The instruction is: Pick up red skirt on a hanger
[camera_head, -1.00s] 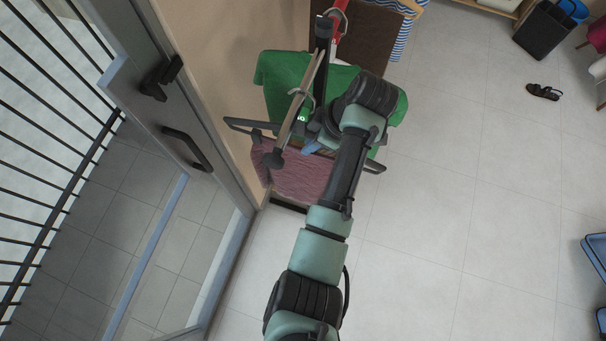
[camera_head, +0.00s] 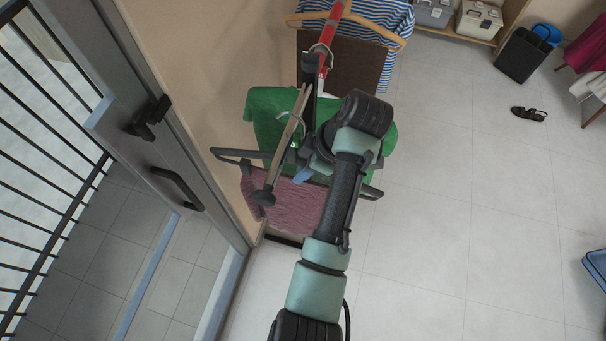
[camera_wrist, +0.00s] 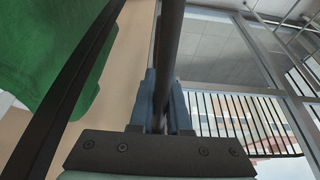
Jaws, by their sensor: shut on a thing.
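My gripper (camera_head: 308,172) is at the black rack, in front of the green cloth and above the pink cloth. In the wrist view, its blue fingers (camera_wrist: 160,105) are shut on a dark bar (camera_wrist: 172,45); whether this bar belongs to the rack or a hanger is unclear. A wooden bar with dark ends (camera_head: 281,150) and a pale hook stand slanted just left of my gripper. A narrow red strip (camera_head: 331,27) with a grey hook below it shows at the top.
A green cloth (camera_head: 268,108) and a pink cloth (camera_head: 290,205) hang close to the wall. A brown cloth (camera_head: 366,66) and a striped shirt (camera_head: 385,15) hang behind. A glass door (camera_head: 150,135) stands at left. The tiled floor (camera_head: 440,210) at right is mostly clear.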

